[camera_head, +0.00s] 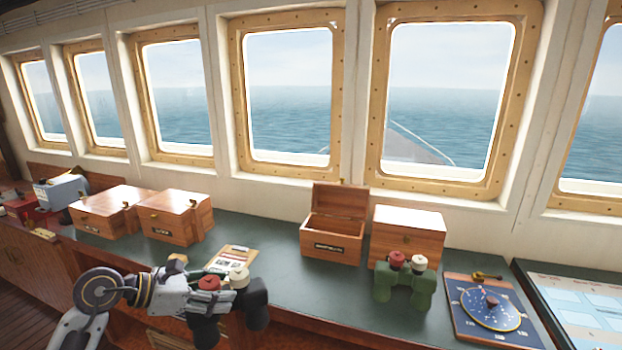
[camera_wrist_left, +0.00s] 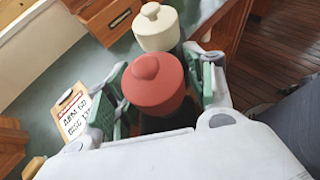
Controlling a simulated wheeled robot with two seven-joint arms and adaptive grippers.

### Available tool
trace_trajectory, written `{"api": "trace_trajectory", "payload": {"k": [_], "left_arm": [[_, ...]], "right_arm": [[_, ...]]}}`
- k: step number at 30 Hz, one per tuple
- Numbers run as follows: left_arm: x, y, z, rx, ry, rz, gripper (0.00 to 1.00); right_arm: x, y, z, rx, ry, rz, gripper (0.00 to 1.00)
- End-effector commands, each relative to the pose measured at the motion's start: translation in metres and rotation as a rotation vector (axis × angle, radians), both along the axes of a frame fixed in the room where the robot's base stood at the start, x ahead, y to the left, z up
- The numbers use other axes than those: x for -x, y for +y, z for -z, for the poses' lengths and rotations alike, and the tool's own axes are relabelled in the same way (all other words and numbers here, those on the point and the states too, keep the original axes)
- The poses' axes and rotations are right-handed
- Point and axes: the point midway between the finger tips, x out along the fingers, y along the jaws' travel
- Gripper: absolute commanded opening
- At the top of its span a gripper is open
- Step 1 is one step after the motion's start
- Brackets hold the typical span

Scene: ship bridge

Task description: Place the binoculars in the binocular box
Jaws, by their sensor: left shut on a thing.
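My left gripper (camera_head: 212,291) is shut on a pair of dark binoculars (camera_head: 257,302) with one red and one cream cap, held near the counter's front edge. In the left wrist view, its green-padded fingers stand either side of the red-capped part (camera_wrist_left: 155,85); the cream cap (camera_wrist_left: 157,28) is beyond. The lower part of the binoculars is hidden there. A wooden box (camera_head: 332,245) stands open on the counter, lid tilted back, with a dark label too small to read. Green binoculars (camera_head: 404,287), also with red and cream caps, stand upright right of it. My right gripper is not seen.
A closed wooden box (camera_head: 408,232) stands right of the open box. Two more closed boxes (camera_head: 176,217) (camera_head: 107,212) are at left. A clipboard (camera_head: 232,259) lies behind my gripper, and a compass-like chart board (camera_head: 490,311) lies at right. The counter between clipboard and open box is clear.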

Motion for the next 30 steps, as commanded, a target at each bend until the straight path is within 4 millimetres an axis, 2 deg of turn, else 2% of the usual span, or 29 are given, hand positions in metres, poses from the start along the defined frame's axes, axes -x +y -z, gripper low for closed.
{"api": "trace_trajectory", "payload": {"k": [18,24,30], "left_arm": [[0.028,0.007,0.063,0.002,-0.003,-0.013,0.00],[0.035,0.006,0.075,0.003,-0.005,-0.012,0.00],[0.037,0.006,0.079,0.003,-0.006,-0.013,0.00]], "right_arm": [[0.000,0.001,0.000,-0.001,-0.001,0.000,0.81],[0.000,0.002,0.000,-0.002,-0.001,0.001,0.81],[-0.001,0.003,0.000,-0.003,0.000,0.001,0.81]]}}
